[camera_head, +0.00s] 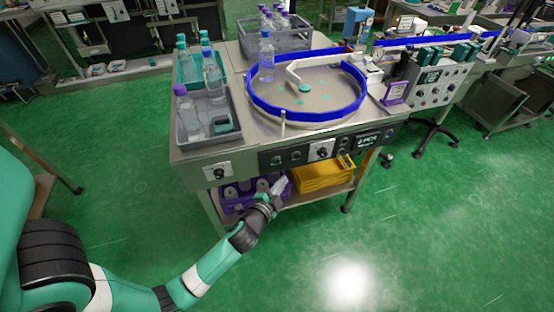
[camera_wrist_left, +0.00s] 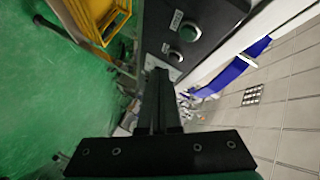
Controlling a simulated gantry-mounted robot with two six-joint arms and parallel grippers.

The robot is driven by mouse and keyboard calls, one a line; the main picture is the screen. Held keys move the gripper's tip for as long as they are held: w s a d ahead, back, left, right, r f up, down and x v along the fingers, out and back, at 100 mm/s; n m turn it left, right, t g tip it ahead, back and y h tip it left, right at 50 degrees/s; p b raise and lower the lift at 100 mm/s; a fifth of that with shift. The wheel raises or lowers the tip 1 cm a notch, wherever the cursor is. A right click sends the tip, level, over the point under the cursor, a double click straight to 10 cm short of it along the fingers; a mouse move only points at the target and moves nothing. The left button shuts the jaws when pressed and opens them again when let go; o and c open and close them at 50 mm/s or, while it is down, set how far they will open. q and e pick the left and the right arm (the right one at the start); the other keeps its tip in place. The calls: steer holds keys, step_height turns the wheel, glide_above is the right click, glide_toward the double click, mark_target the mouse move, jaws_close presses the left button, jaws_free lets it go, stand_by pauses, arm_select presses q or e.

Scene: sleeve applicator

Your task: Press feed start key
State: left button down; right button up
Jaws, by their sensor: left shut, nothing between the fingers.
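A dark control panel (camera_head: 300,155) with round keys runs along the front edge of the steel table. In the left wrist view the panel (camera_wrist_left: 208,12) shows a larger greenish key (camera_wrist_left: 187,33) and a smaller key (camera_wrist_left: 175,54), each beside a small label. The labels are too small to read, so I cannot tell which is the feed start key. My left gripper (camera_head: 280,184) is shut and empty, in front of and below the panel. In the left wrist view its fingertips (camera_wrist_left: 160,72) point toward the panel near the smaller key. Contact is not visible. My right gripper is not in view.
A blue-rimmed turntable (camera_head: 325,95) stands on the table. A grey tray (camera_head: 190,142) with bottles is at its left and a grey crate (camera_head: 290,42) behind. Yellow bins (camera_head: 318,180) and a purple crate (camera_head: 232,205) sit on the lower shelf. The green floor in front is clear.

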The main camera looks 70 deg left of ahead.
mark_target(277, 161)
arm_select(q)
steer(key=shift+w+a+p, duration=0.15)
steer(key=shift+a+p, duration=0.85)
steer(key=shift+a, duration=1.3)
steer(key=shift+a+r, duration=0.1)
steer(key=shift+a+p, duration=0.3)
steer(key=shift+a, duration=0.05)
